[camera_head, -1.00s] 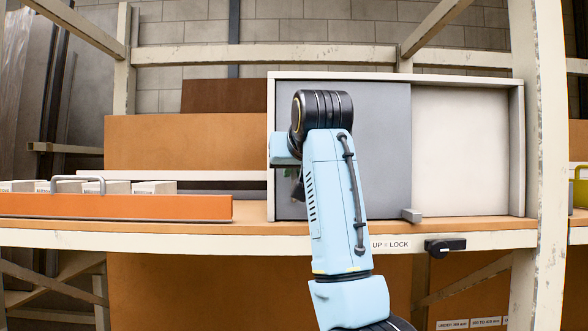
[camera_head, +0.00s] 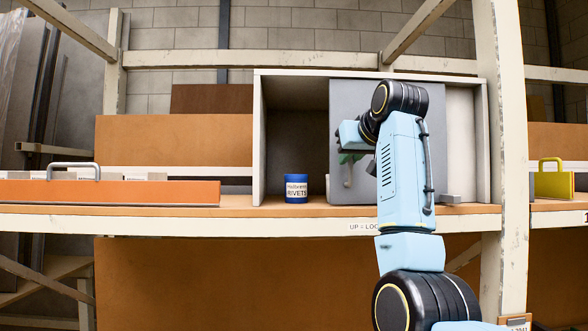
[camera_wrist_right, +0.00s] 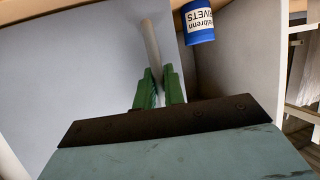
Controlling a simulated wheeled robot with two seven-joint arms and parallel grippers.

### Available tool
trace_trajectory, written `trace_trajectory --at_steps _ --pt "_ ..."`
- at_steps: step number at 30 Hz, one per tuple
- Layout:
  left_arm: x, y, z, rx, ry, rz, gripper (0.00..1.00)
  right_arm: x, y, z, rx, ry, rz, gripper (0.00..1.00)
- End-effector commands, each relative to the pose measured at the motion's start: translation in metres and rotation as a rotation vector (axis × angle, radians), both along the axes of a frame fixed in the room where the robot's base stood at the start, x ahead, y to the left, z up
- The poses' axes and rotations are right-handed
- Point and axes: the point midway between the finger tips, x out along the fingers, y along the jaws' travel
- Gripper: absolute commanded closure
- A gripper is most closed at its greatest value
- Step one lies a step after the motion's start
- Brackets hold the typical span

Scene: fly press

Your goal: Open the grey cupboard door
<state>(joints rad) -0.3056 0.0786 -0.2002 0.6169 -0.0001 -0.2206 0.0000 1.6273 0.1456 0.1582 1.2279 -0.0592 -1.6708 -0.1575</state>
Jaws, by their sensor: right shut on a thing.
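The grey cupboard door (camera_head: 345,105) is a flat sliding panel standing to the right of the cupboard's left wall, so the left part of the cupboard is uncovered. My right gripper (camera_head: 350,158) is at the door's left part, shut on its upright bar handle (camera_head: 348,176). In the right wrist view the green fingers (camera_wrist_right: 160,90) close on either side of the pale handle bar (camera_wrist_right: 151,42). My right arm hides much of the door's middle. My left gripper is not in view.
A blue rivets tin (camera_head: 296,188) stands inside the open left part. A white panel (camera_head: 460,135) shows right of the door. A small grey block (camera_head: 450,198) sits by the door's lower right.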

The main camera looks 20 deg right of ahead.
Motion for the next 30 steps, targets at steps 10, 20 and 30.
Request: trace_trajectory --at_steps 10,20,30 --pt "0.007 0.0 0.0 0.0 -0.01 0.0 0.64 -0.026 -0.067 0.002 0.0 0.002 -0.015 1.0" --pt "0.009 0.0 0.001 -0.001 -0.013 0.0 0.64 -0.028 -0.075 0.002 -0.002 0.001 -0.012 1.0" --pt "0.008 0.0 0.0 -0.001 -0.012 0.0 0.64 -0.028 -0.074 0.002 -0.001 0.0 -0.011 0.68"
